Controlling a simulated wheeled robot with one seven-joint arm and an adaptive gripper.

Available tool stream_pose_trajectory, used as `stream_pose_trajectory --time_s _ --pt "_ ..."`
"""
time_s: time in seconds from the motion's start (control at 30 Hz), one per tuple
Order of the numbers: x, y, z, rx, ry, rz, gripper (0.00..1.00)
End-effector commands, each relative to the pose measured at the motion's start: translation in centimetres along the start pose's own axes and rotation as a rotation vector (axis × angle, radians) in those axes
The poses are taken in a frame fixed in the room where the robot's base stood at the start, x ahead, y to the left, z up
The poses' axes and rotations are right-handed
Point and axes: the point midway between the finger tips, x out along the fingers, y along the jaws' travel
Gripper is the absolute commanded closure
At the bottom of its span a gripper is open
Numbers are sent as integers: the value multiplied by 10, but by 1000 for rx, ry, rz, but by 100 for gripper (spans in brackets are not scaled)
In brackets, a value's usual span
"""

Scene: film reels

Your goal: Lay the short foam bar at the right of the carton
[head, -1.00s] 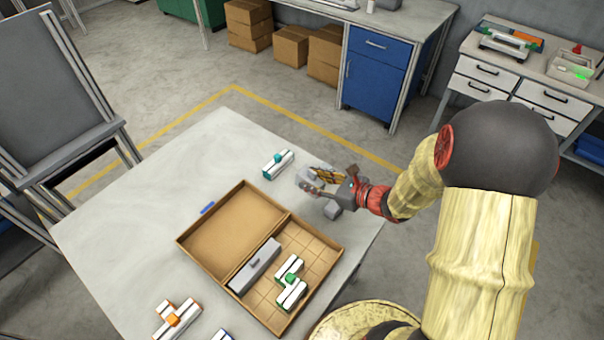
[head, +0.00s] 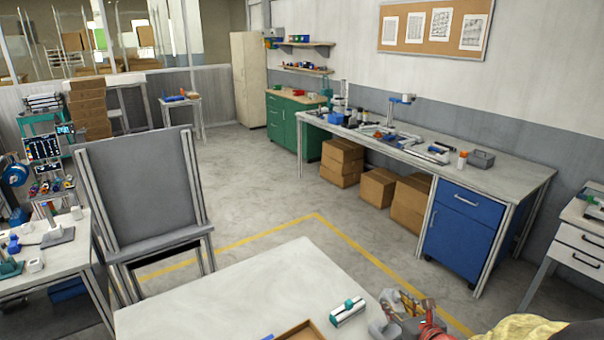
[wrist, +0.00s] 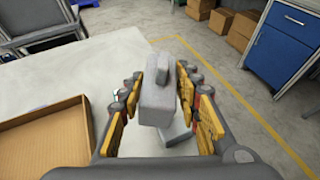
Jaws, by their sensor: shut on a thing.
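My gripper (wrist: 163,100) is shut on a short grey foam bar (wrist: 158,98) with a small raised knob, seen between the yellow fingers in the wrist view. A second grey piece (wrist: 178,133) shows below it, partly hidden by the fingers. In the head view my gripper (head: 405,308) is at the bottom right, over the table's far right side. The open brown carton (wrist: 45,128) lies to the left of my gripper in the wrist view. Only its far corner (head: 302,331) shows in the head view; its compartments are out of sight.
A blue cabinet (head: 460,232) and brown boxes (head: 378,188) stand beyond the yellow floor line.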

Motion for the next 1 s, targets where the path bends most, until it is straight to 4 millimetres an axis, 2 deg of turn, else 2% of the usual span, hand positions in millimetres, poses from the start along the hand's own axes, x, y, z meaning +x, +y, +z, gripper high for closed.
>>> stream_pose_trajectory --time_s 0.03,0.13,0.33,1.0 --pt "6 13 11 -7 -3 12 91" --pt "12 34 24 -19 -1 41 91" --pt "19 64 32 -38 1 91 91" --pt "19 69 33 -42 0 100 91"
